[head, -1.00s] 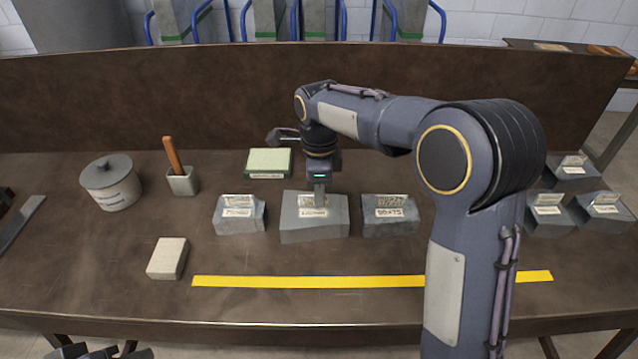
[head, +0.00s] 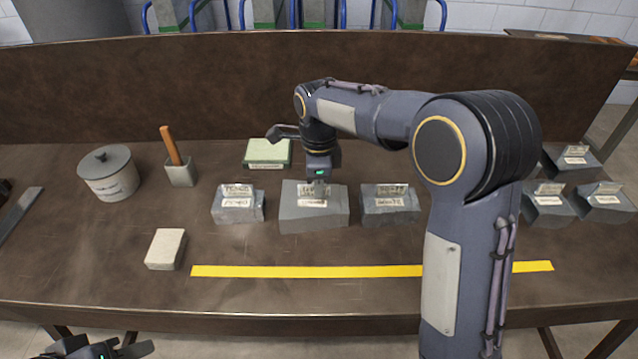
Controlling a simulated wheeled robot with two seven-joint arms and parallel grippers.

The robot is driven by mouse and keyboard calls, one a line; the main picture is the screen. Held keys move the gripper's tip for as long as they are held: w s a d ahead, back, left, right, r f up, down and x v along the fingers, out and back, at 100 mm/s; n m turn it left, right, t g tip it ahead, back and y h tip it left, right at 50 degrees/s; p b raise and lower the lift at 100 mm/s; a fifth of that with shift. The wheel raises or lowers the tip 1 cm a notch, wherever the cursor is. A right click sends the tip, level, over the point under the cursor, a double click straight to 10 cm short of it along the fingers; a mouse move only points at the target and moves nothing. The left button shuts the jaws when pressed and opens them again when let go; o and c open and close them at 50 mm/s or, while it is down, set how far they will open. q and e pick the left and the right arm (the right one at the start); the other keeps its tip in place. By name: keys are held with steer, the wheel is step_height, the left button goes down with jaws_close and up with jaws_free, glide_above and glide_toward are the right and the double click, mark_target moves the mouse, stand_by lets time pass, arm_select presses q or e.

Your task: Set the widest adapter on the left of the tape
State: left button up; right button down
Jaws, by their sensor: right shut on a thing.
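Three grey sheet-metal adapters with labels stand in a row behind the yellow tape (head: 310,272). The middle adapter (head: 313,215) looks the widest; the left adapter (head: 238,208) and right adapter (head: 390,208) are narrower. My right gripper (head: 317,188) comes down from above and is shut on the top of the middle adapter, which appears to rest on the table. The fingertips are partly hidden by the gripper body and label. The tape runs left to right, partly hidden by my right arm. My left gripper (head: 100,348) shows only partly at the bottom left edge.
A pale block (head: 165,250) lies near the tape's left end. A lidded pot (head: 109,175), a holder with a wooden handle (head: 180,173) and a green-topped box (head: 267,152) stand behind. More adapters (head: 548,207) sit at the right. The table front is mostly bare.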

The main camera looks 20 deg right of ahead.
step_height(320, 180, up, 9)
steer(key=p, duration=0.8)
steer(key=shift+r+p, duration=0.1)
steer(key=shift+p, duration=0.2)
